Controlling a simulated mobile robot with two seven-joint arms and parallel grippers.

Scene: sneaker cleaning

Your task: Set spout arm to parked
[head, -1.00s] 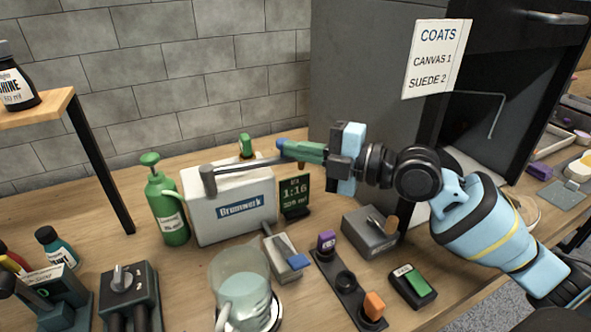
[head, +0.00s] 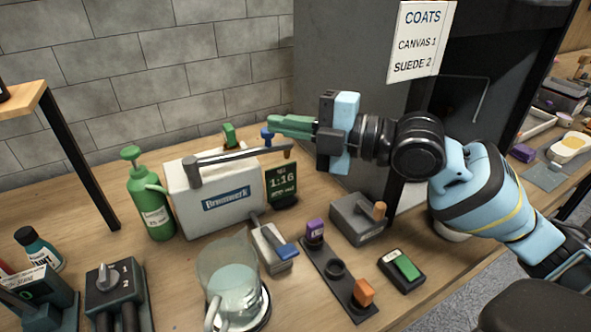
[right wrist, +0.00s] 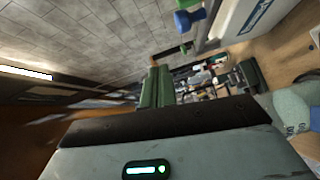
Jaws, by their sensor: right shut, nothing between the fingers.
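The right wrist view shows the fingers (right wrist: 157,88) apart from the knob. My left gripper is not in view.
A green bottle (head: 151,200) stands left of the box, and a small display (head: 282,186) at its right. A glass jug (head: 228,275), a blue-handled lever unit (head: 273,248) and a switch strip (head: 333,270) stand in front. A dark cabinet (head: 340,60) rises behind my right arm.

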